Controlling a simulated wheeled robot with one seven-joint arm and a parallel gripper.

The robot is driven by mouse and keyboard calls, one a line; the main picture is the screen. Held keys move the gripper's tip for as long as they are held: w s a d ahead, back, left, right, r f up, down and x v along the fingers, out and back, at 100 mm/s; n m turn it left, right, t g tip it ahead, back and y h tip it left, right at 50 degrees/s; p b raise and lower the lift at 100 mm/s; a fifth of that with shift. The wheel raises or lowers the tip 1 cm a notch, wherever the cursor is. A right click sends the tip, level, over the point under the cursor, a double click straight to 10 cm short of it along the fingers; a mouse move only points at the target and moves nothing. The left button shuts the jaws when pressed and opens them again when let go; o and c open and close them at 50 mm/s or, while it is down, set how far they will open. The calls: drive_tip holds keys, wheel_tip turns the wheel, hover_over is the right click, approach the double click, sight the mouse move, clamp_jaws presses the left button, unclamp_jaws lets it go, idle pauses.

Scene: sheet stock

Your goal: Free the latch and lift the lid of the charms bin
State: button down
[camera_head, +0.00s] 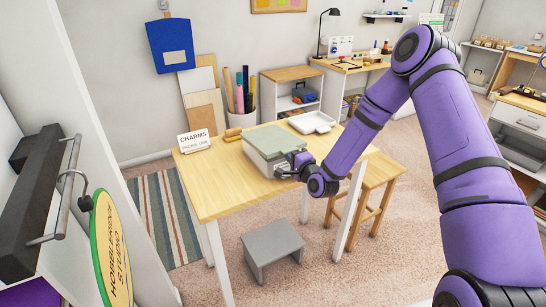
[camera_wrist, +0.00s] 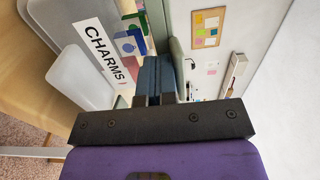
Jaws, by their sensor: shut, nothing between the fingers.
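The charms bin (camera_head: 263,164) stands on the light wooden table. It is a pale grey box with a grey-green lid (camera_head: 278,141), which appears to lie down on it. My gripper (camera_head: 283,173) is at the bin's front right side, close to the lid's edge. In the wrist view my gripper (camera_wrist: 158,80) shows its fingers together with nothing between them. A white CHARMS label (camera_wrist: 105,50) shows there, turned sideways, left of the fingers. The latch cannot be made out; my gripper may hide it. I cannot tell whether the fingers touch the bin.
A CHARMS sign (camera_head: 194,141) stands at the table's (camera_head: 215,193) back left. A white tray (camera_head: 312,122) lies behind the bin. The table's left front is clear.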

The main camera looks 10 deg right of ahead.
drive_tip(key=shift+w+a+r, duration=0.1)
drive_tip(key=shift+w+r, duration=0.15)
drive_tip(key=shift+r, duration=1.1)
drive_tip(key=shift+w+a+r, duration=0.1)
drive_tip(key=shift+w+r, duration=0.2)
drive_tip(key=shift+r, duration=1.05)
drive_tip(key=shift+w+a+r, duration=0.1)
drive_tip(key=shift+w+r, duration=0.15)
drive_tip(key=shift+r, duration=1.1)
drive_tip(key=shift+w+r, duration=0.1)
drive_tip(key=w+a+r, duration=0.1)
drive_tip(key=w+r, duration=0.4)
drive_tip(key=r, duration=0.3)
drive_tip(key=shift+a, duration=0.3)
drive_tip(key=shift+w, duration=0.1)
drive_tip(key=w+a+r, duration=0.2)
drive_tip(key=w+r, duration=0.3)
drive_tip(key=w, duration=0.3)
drive_tip(key=shift+a+r, duration=0.15)
drive_tip(key=shift+a, duration=0.15)
idle(0.4)
